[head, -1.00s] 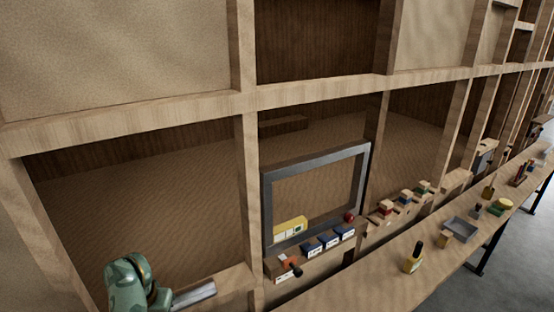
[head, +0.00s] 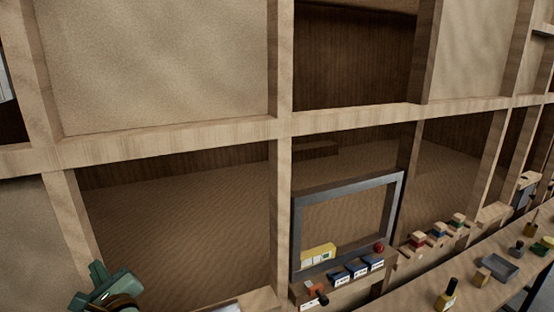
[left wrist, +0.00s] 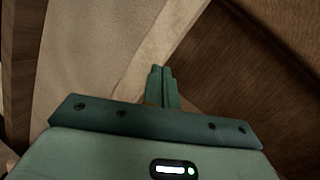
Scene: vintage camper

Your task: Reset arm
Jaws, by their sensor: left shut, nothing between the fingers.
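My left arm shows as a green link at the bottom left of the head view; its fingers are not clear there. In the left wrist view my left gripper (left wrist: 162,84) is shut, its two green fingers together with nothing between them. It points towards a pale wooden beam (left wrist: 172,45) with a beige panel on one side and dark brown boards on the other. Whether the fingertips touch the beam I cannot tell. My right gripper is in neither view.
A wooden wall frame (head: 180,142) with open bays fills the head view. A grey frame (head: 346,182) stands behind a ledge with a yellow block (head: 318,254), a red ball (head: 379,247) and several small blue boxes. A long counter (head: 400,300) with a bottle (head: 447,293) and a grey tray (head: 498,267) runs right.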

